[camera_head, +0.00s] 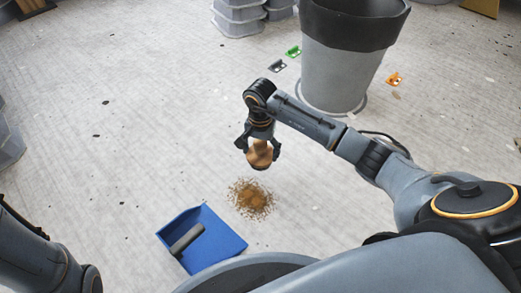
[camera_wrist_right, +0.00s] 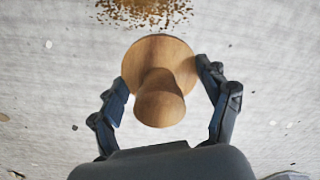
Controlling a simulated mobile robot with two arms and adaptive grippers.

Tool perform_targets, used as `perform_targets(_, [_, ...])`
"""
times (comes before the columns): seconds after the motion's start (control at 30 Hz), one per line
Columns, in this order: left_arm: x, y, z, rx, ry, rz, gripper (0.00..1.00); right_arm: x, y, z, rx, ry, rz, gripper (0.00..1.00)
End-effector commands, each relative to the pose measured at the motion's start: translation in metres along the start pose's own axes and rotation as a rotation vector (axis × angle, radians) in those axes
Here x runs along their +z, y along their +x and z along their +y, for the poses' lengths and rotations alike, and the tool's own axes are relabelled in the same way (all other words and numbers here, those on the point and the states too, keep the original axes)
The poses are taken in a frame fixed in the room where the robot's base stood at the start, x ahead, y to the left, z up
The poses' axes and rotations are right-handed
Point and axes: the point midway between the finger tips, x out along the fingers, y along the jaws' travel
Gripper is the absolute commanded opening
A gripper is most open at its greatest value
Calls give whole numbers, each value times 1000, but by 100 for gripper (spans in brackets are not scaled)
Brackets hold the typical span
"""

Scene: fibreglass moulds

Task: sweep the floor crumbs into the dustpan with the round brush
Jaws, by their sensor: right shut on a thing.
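My right gripper (camera_head: 258,152) is shut on the round wooden brush (camera_head: 260,158), held by its knob just beyond the crumbs. In the right wrist view the brush (camera_wrist_right: 160,75) sits between the two fingers of my right gripper (camera_wrist_right: 165,98). A pile of brown crumbs (camera_head: 250,199) lies on the floor between the brush and the dustpan, and it also shows at the top of the right wrist view (camera_wrist_right: 145,11). The blue dustpan (camera_head: 220,236) lies on the floor nearer to me, its dark handle visible. My left gripper is out of view; only part of that arm shows.
A large grey bin (camera_head: 340,72) with a black liner stands behind my right arm. Stacked grey tubs (camera_head: 238,17) are at the back. Small green (camera_head: 293,52) and orange (camera_head: 394,79) items lie near the bin. The floor at the left is mostly clear.

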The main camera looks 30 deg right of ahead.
Motion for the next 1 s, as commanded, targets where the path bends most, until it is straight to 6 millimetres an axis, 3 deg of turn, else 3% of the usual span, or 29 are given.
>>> perform_targets(0.53, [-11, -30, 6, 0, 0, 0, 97, 0, 46, 0, 0, 1, 1, 51])
perform_targets(1.0, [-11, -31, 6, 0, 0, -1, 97, 0, 49, 0, 0, 1, 1, 51])
